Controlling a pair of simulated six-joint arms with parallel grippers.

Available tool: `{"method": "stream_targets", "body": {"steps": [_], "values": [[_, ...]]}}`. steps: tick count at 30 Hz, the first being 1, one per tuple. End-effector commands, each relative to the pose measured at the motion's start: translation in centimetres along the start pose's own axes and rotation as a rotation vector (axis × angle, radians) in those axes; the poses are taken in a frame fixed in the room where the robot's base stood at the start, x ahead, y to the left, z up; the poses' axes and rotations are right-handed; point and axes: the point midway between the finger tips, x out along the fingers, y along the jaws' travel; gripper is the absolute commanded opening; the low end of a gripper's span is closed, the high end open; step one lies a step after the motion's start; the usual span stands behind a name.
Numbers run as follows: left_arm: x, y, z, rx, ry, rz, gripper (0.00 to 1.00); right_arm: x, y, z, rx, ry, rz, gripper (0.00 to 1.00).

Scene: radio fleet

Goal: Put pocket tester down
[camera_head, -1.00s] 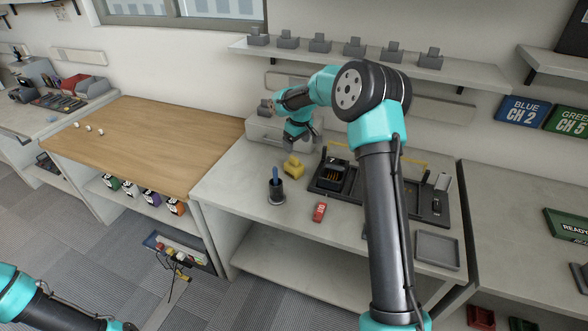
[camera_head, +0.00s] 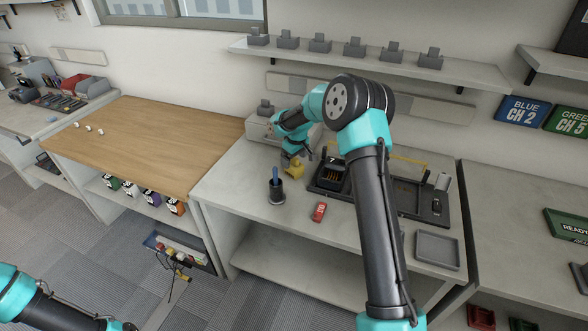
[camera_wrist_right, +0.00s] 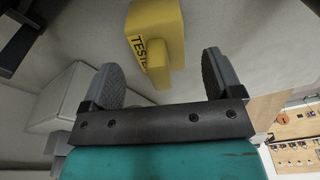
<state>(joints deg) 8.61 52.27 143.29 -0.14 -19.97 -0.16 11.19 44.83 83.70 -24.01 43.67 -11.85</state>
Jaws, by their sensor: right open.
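The pocket tester (camera_head: 294,169) is a yellow block standing on the grey workbench, left of the black tray. In the right wrist view the tester (camera_wrist_right: 155,35) shows "TESTE" lettering on its side, and its narrower part reaches into the picture gap between my fingertips. My right gripper (camera_wrist_right: 162,72) is open, with a finger on either side of that gap and neither visibly touching the tester.
A dark cup with a blue-handled tool (camera_head: 277,190) and a red device (camera_head: 319,212) stand in front of the tester. A black tray (camera_head: 408,208) with a charger and other items lies to the right. An empty grey tray (camera_head: 438,263) lies near the front edge.

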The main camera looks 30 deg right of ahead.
Motion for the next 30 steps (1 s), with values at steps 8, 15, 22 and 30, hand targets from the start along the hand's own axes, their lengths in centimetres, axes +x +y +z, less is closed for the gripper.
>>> {"method": "stream_targets", "body": {"steps": [8,15,22,30], "values": [[0.0,0.0,0.0,0.000,0.000,0.000,0.44,2.2,0.0,0.0,-0.001,0.000,0.001,0.85],[0.0,0.0,0.0,0.000,0.000,0.000,0.44,2.2,0.0,0.0,0.000,0.001,0.001,0.85],[0.0,0.0,0.0,0.000,0.000,0.000,0.44,2.1,0.0,0.0,0.000,0.001,0.001,0.80],[0.0,0.0,0.0,0.000,0.000,0.000,0.44,2.1,0.0,0.0,0.000,0.001,0.001,0.54]]}}
